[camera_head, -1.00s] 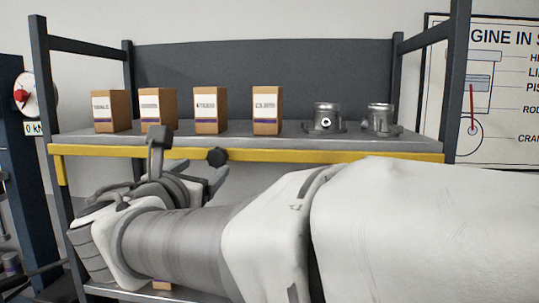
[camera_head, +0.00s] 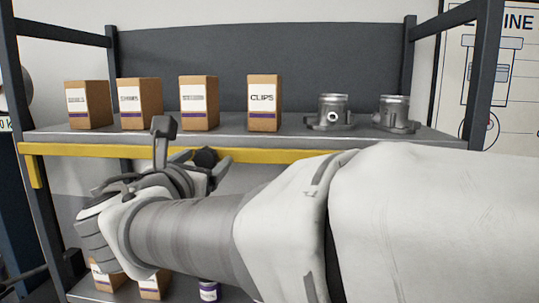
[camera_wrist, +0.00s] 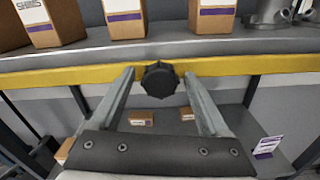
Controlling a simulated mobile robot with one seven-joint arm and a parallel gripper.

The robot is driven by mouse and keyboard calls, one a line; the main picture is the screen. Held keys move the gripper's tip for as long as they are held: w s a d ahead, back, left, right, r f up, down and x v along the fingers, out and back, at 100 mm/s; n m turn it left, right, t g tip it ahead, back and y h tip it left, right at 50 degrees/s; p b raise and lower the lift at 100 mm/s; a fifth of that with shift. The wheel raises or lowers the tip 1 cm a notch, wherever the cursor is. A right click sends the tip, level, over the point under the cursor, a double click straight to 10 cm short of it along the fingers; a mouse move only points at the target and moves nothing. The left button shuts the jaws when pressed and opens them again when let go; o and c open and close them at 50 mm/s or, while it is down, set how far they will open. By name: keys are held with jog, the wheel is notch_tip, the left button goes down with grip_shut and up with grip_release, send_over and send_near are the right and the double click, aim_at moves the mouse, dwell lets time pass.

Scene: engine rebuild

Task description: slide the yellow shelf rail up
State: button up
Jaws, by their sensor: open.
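The yellow shelf rail (camera_head: 92,151) runs along the front edge of the upper shelf, with a short bent-down end at the left. It also crosses the wrist view (camera_wrist: 63,77). A black knob (camera_wrist: 160,80) sits on the front of the rail; it shows in the head view (camera_head: 206,158) just beyond my gripper. My gripper (camera_wrist: 158,78) is open, with one finger on each side of the knob and gaps between them. In the head view my gripper (camera_head: 196,158) is partly hidden by its own wrist, so contact with the rail cannot be told.
Cardboard boxes, among them the CLIPS box (camera_head: 264,103), stand on the upper shelf (camera_head: 235,127) above the rail. Small boxes (camera_head: 152,284) and a jar (camera_head: 209,291) stand on the lower shelf. Dark posts (camera_head: 487,75) frame the rack.

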jog(key=shift+w, duration=0.25)
grip_shut()
dwell(0.3)
dwell(0.9)
